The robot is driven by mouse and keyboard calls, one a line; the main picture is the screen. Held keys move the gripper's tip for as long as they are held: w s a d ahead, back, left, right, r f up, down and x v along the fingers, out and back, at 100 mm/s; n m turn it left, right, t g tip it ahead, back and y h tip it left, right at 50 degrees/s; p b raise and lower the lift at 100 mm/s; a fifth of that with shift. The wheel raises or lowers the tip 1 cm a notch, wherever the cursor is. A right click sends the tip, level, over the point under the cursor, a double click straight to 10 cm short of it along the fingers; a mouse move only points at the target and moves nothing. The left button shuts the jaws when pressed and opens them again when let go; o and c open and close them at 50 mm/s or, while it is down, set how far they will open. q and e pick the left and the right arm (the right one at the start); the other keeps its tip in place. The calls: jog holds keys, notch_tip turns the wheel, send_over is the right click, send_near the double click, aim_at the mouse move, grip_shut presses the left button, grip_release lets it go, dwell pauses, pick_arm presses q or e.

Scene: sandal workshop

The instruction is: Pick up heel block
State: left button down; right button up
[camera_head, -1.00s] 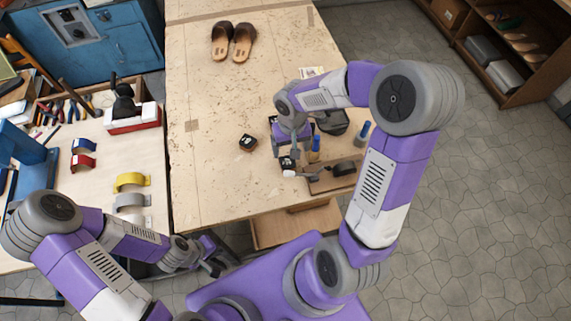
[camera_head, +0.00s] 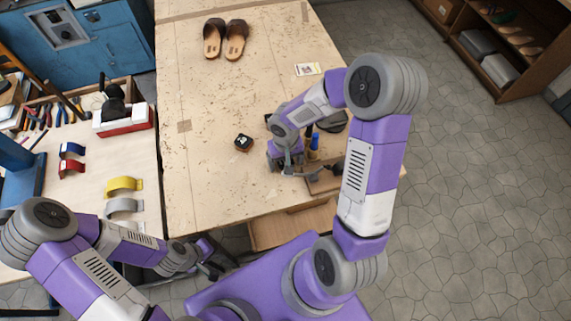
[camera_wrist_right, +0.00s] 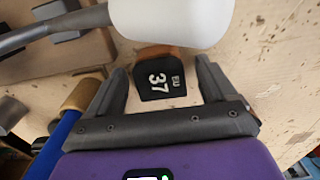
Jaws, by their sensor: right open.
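A black heel block (camera_wrist_right: 160,88) marked "37 EU" lies on the bench between the two spread fingers of my right gripper (camera_wrist_right: 162,72) in the right wrist view. The fingers are open, one on each side of it, and I cannot tell whether they touch it. In the head view, my right gripper (camera_head: 284,168) is low over the bench near its front edge and hides this block. A second dark block (camera_head: 243,142) with a white label lies apart, to the left. My left gripper (camera_head: 212,268) hangs off the bench's front, its jaw opening unclear.
A white mallet head (camera_wrist_right: 170,20) lies very close beyond the fingers. A blue tool (camera_wrist_right: 62,130) is left of them, and a wooden board (camera_head: 325,182) is to the right. Sandals (camera_head: 225,38) stand at the back. The bench middle (camera_head: 215,100) is mostly clear.

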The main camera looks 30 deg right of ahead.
jog(key=c, duration=1.2)
jog(key=shift+o, duration=0.2)
